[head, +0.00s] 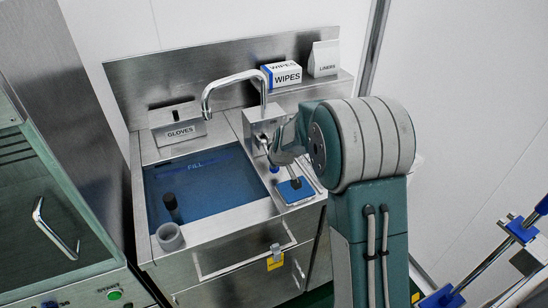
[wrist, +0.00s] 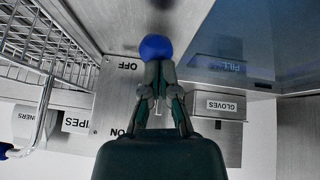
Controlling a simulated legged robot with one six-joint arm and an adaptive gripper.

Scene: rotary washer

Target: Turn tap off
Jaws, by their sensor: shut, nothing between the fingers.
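The tap's curved metal spout (head: 235,78) rises from a steel box (head: 258,118) behind the sink's right side. No stream shows under the spout. In the wrist view, the box face carries an OFF label (wrist: 128,66) and an ON label (wrist: 118,132). A round blue knob (wrist: 157,47) lies just beyond the fingertips, near the OFF label's level. My gripper (wrist: 157,68) is shut and empty, its fingertips at the knob; I cannot tell whether they touch. In the head view my gripper (head: 277,156) is in front of the box. The lever's stem is hidden.
The basin (head: 205,185) holds blue water and a dark upright cylinder (head: 172,207). A grey cup (head: 169,236) stands on the front rim. A wipes box (head: 283,74) and a glove box (head: 179,133) stand behind.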

